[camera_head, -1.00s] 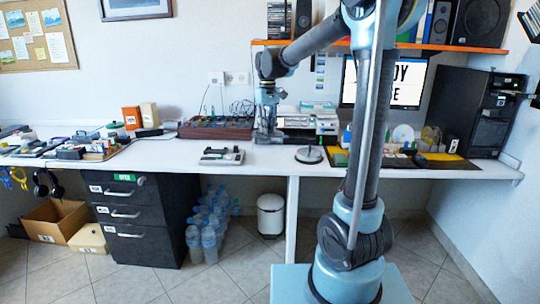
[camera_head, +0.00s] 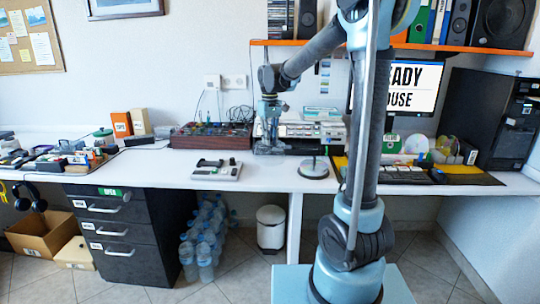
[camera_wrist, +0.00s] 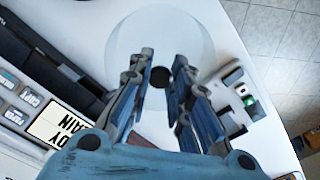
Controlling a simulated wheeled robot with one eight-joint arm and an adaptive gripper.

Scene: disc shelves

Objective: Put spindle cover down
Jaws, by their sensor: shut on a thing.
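My gripper (camera_head: 269,148) hangs over the desk, left of the round spindle base (camera_head: 313,169) with its upright rod. In the wrist view, my gripper (camera_wrist: 163,75) points down, with its two fingers on either side of a small dark knob. The knob is at the middle of a clear, round spindle cover (camera_wrist: 185,32). The fingers are shut on this knob. The cover is see-through and hard to make out in the head view. I cannot tell its height above the desk.
A grey device (camera_head: 217,170) lies on the desk (camera_head: 262,182) to the left. Discs and a keyboard (camera_head: 400,175) are at the right. Clear white desk lies between device and spindle base.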

